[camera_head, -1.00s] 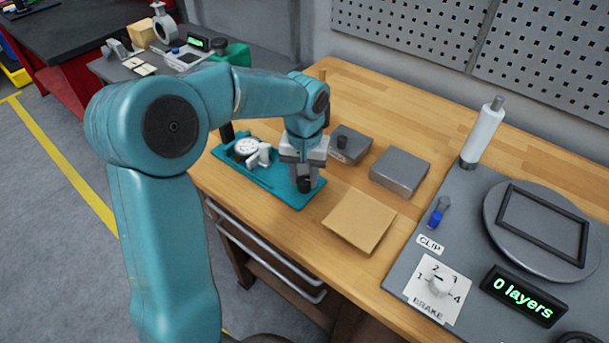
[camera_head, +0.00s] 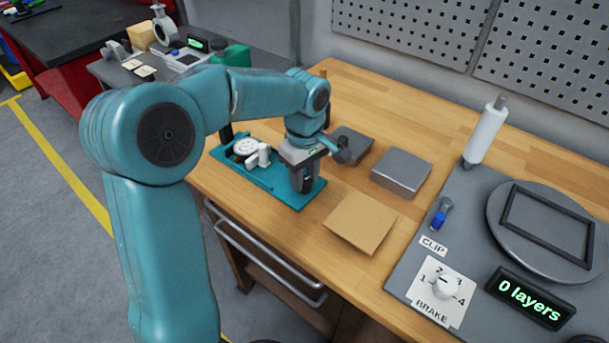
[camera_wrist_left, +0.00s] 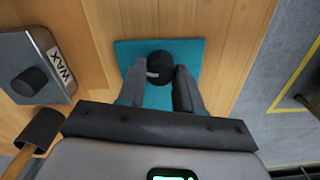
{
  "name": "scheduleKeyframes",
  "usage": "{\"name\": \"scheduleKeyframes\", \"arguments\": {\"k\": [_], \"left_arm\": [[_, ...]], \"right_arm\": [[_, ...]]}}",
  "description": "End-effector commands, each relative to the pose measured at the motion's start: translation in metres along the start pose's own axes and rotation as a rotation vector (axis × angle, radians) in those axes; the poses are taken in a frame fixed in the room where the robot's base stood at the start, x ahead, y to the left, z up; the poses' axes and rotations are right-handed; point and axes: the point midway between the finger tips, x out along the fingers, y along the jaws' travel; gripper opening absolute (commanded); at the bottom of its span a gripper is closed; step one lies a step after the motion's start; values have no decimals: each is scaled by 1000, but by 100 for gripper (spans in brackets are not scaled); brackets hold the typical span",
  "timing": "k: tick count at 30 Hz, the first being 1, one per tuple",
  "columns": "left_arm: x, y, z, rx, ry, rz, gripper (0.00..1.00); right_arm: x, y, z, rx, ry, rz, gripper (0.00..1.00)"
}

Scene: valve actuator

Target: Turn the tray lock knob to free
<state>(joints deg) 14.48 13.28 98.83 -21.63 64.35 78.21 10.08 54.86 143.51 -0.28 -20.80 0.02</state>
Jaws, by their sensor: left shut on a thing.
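The teal tray (camera_head: 233,179) lies at the left end of the wooden bench; it also shows in the wrist view (camera_wrist_left: 125,56). A round black knob (camera_wrist_left: 160,66) with a pale mark stands on the tray in the wrist view. My left gripper (camera_head: 304,186) points down over the tray's right end, and in the wrist view its fingers (camera_wrist_left: 160,80) are shut on the knob from both sides. My right gripper is not in view.
A grey box (camera_head: 354,146), labelled WAX in the wrist view (camera_wrist_left: 40,62), stands close behind my gripper. A second grey block (camera_head: 401,171) and a tan sheet (camera_head: 361,223) lie to the right. A grey panel (camera_head: 405,265) holds a brake knob, clip, turntable and "0 layers" display.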

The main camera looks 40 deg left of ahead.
Motion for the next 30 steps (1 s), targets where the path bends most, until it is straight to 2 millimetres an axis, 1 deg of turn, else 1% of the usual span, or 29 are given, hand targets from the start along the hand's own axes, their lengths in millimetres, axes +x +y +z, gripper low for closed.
{"name": "scheduleKeyframes", "arguments": {"k": [3,10,27,28,30], "left_arm": [[0,0,0,-66,1,2,4],[0,0,0,-147,0,2,4],[-1,0,0,-176,0,2,4],[-1,0,0,-176,0,2,41],[-1,0,0,-176,0,2,61]], "right_arm": [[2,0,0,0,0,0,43],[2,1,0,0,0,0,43],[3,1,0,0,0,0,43],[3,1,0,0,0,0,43],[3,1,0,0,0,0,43]]}}
